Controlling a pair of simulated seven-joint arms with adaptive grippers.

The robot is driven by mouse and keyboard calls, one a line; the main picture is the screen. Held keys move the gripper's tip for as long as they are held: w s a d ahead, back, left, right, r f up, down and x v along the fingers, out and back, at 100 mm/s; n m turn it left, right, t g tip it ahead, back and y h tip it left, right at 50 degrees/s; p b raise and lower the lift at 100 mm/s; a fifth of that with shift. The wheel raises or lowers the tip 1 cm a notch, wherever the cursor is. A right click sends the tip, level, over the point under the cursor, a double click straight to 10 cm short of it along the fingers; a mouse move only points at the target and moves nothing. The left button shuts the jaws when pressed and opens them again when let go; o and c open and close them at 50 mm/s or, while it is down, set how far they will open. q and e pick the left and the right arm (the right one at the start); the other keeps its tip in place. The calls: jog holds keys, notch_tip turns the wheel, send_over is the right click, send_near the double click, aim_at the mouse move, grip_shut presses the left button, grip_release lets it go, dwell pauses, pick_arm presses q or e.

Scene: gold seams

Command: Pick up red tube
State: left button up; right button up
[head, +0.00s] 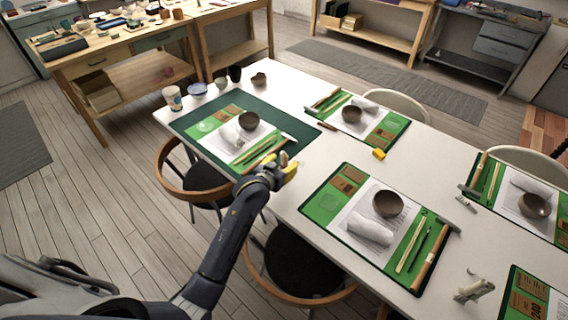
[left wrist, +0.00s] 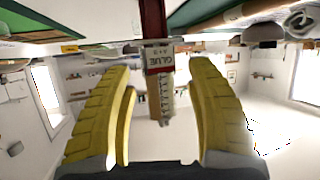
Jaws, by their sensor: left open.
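My left gripper (head: 288,166) is at the near edge of the white table, beside the near edge of the dark green mat. The left wrist view shows its two yellow fingers (left wrist: 162,75) open and apart. Between them is a tube with a dark red part and a pale label reading GLUE (left wrist: 158,58). I see clear space between the tube and each finger. In the head view the tube is mostly hidden by the gripper. My right gripper is not in view.
The dark green mat (head: 183,123) carries a green board with a brown bowl (head: 249,120) and tools. More boards with bowls and tools lie on the white table (head: 300,205). A yellow item (head: 379,154) lies to the right. Chairs (head: 190,185) stand along the near edge.

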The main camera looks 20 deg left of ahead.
pick_arm(q)
jog(key=shift+w+d+f, duration=0.1)
jog(key=shift+w+f, duration=0.05)
jog(key=shift+w, duration=0.3)
jog(key=shift+o, duration=0.2)
grip_shut()
